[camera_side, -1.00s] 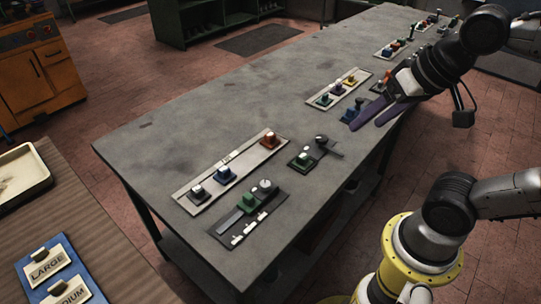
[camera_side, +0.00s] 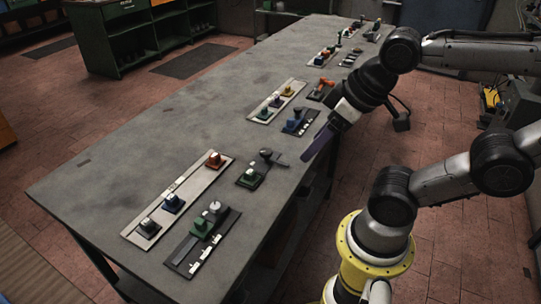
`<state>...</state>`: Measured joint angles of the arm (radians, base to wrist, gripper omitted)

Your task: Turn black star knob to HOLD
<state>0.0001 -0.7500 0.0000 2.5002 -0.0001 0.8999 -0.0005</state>
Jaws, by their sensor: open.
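A dark knob (camera_side: 266,153) with a black arm to its right stands on a small green base (camera_side: 250,177) near the right edge of the grey bench (camera_side: 150,140). It may be the black star knob, but its shape is too small to make out, and no HOLD mark is readable. My gripper (camera_side: 308,153) has purple fingers and is open and empty. It is just right of the knob, by the bench's right edge, apart from the knob in the picture. The fingers overlap from this side, hiding the gap between them.
A pale panel (camera_side: 139,225) with green, blue and red-orange controls lies left of the knob. A dark plate (camera_side: 183,265) with a green block and grey knob lies nearer. A blue control (camera_side: 297,119) and another panel (camera_side: 259,114) stand farther back. The bench's left part is clear.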

